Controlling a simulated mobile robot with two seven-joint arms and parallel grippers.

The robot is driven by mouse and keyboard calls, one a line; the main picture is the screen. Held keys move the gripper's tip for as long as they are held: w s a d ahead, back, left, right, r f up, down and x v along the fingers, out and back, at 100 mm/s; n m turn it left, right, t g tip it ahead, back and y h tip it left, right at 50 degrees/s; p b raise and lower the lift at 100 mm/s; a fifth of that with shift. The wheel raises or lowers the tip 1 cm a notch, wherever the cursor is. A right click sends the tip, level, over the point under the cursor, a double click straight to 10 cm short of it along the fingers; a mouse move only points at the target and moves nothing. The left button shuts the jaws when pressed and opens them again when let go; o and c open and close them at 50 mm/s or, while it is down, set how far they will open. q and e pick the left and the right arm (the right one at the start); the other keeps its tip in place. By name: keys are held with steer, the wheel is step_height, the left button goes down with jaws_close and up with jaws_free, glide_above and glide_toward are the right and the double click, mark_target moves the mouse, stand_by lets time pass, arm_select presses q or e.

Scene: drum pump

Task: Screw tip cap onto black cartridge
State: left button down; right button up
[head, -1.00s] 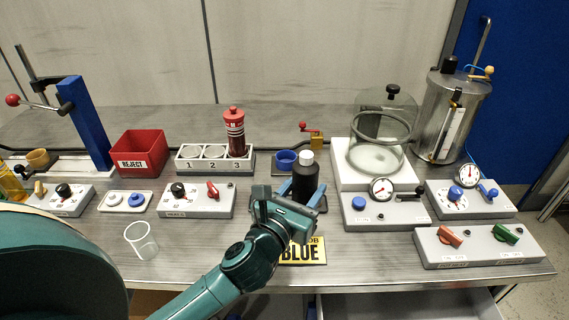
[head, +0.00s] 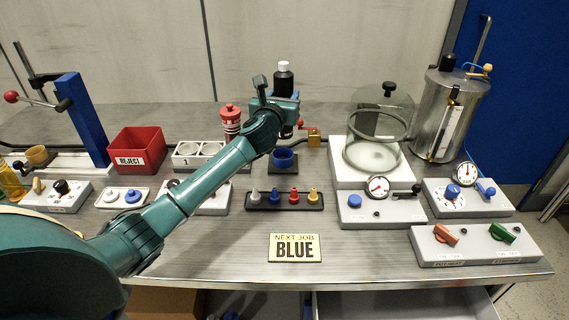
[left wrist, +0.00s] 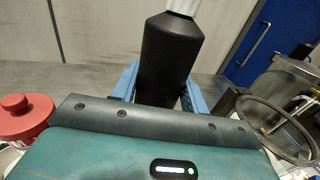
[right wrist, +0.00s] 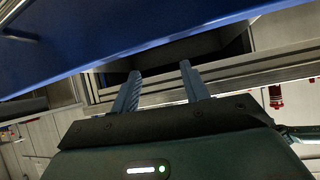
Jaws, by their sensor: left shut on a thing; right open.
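My left gripper (head: 280,104) is shut on the black cartridge (head: 284,80) and holds it upright, raised at the back of the bench. The cartridge has a white top piece. In the left wrist view the blue fingers (left wrist: 160,88) sit on both sides of the black cartridge (left wrist: 170,55), with its white top cut off by the frame edge. A black rack (head: 285,207) holds tip caps in a row: pale grey (head: 255,196), blue (head: 274,197), red (head: 294,197) and yellow (head: 313,196). My right gripper (right wrist: 160,82) is open and empty, outside the head view.
A sign reading BLUE (head: 295,248) lies in front of the rack. A glass chamber (head: 378,135) and control boxes are at right.

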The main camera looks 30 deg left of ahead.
arm_select(q)
steer(key=shift+w+a+r, duration=0.1)
steer(key=shift+a+r, duration=0.05)
steer(key=shift+a, duration=0.05)
arm_select(e)
steer(key=shift+s+a, duration=0.1)
steer(key=shift+a, duration=0.05)
arm_select(q)
step_height(320, 180, down, 6)
steer(key=shift+f+b, duration=0.1)
steer(key=shift+b, duration=0.8)
arm_select(e)
steer(key=shift+a+f, duration=0.1)
steer(key=shift+a, duration=0.2)
